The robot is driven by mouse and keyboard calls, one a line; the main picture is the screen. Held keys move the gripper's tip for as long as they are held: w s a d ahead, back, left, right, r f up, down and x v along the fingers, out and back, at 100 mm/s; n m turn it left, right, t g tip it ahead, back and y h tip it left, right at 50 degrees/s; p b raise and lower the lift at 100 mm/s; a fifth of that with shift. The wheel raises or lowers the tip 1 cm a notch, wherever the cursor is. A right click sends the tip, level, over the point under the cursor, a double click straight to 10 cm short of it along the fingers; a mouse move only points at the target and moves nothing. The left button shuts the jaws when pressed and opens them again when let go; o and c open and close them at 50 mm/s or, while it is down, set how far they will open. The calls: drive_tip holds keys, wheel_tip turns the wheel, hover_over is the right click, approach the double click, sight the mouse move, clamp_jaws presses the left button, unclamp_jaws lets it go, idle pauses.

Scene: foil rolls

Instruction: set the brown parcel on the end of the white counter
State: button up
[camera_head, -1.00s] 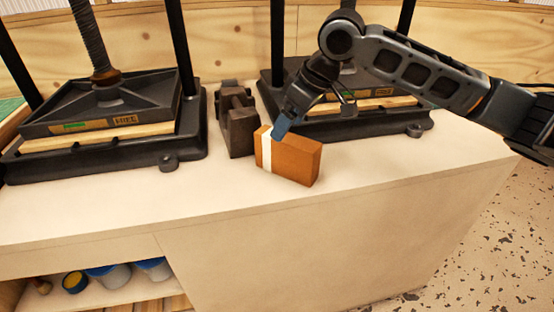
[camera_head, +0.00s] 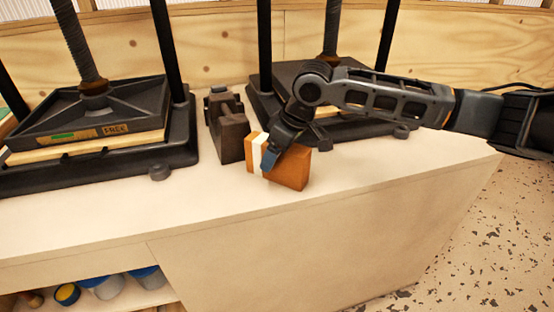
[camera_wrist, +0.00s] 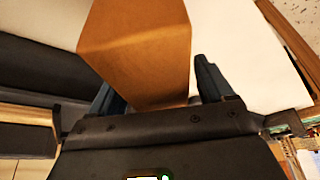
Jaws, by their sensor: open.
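The brown parcel (camera_head: 290,170) with a white band stands on the white counter (camera_head: 200,212), near its front edge and right of the middle. My gripper (camera_head: 268,160) is at the parcel's upper left part, with a blue finger in front of its near face. In the wrist view the parcel (camera_wrist: 145,50) reaches in between the two fingers of my gripper (camera_wrist: 155,85). The jaws are open, with a gap showing beside the right finger. Whether the left finger touches the parcel I cannot tell.
A dark vise-like block (camera_head: 229,135) stands just behind and left of the parcel. Black presses stand at the left (camera_head: 95,125) and behind my arm (camera_head: 290,75). The counter's right end (camera_head: 455,165) is clear. Tubs (camera_head: 105,286) sit on a shelf below.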

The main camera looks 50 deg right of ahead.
clamp_jaws()
idle(0.7)
drive_tip(key=shift+r, duration=0.1)
drive_tip(key=shift+r, duration=0.35)
drive_tip(key=r, duration=0.1)
drive_tip(key=r+b, duration=0.1)
drive_tip(key=r, duration=0.1)
drive_tip(key=shift+d+r, duration=0.2)
drive_tip(key=shift+r, duration=0.05)
drive_tip(key=s+d+r+b, duration=0.1)
drive_tip(key=s+d+r, duration=0.4)
drive_tip(key=d, duration=0.5)
drive_tip(key=shift+r, duration=0.9)
